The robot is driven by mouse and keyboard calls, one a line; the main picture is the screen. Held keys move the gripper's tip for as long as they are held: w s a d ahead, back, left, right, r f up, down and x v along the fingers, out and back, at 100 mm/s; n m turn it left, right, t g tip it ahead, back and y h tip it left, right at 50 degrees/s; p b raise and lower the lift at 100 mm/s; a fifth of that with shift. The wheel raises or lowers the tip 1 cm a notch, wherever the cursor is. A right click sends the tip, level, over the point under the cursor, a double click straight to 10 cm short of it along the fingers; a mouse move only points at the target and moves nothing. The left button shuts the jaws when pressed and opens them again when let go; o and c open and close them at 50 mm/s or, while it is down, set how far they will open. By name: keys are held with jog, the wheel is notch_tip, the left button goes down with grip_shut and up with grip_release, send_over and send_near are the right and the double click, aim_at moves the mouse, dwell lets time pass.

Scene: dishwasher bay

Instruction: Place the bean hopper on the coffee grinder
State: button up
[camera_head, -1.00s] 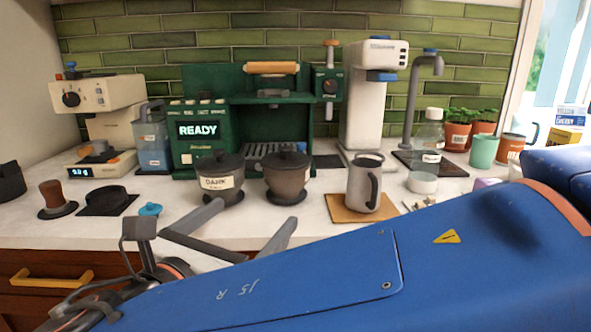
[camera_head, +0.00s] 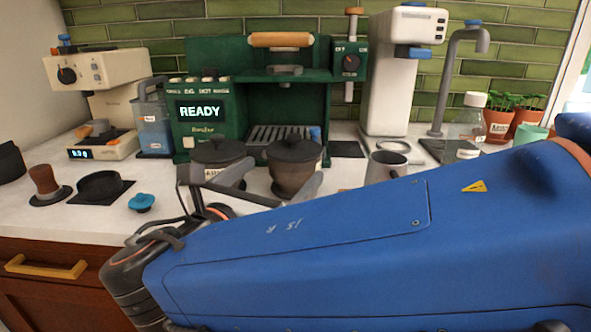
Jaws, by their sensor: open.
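Two dark translucent bean hoppers with black lids stand side by side on the counter. The left hopper (camera_head: 218,151) has a pale label, mostly covered by a finger. The right hopper (camera_head: 294,153) shows no label. My gripper (camera_head: 282,173) is open and empty. Its left finger crosses in front of the left hopper, and its right finger overlaps the right hopper's lower right side. Contact cannot be told. A beige machine with a dial and lit display, apparently the coffee grinder (camera_head: 97,70), stands at the far left. Its top is partly in view.
A green espresso machine (camera_head: 207,131) reading READY stands behind the hoppers. A blue-grey jug (camera_head: 155,128), tamper (camera_head: 46,182), black dish (camera_head: 100,186) and blue knob-like piece (camera_head: 141,203) are left. A metal mug (camera_head: 386,167) and white machine (camera_head: 392,85) are right.

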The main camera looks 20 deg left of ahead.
aim_at(302, 152)
jog(key=shift+w+d, duration=0.3)
jog(key=shift+w, duration=1.55)
jog(key=shift+w+d, duration=0.3)
jog(key=shift+w, duration=1.6)
jog(key=shift+w+d, duration=0.3)
jog(key=shift+w, duration=1.55)
jog(key=c, duration=1.6)
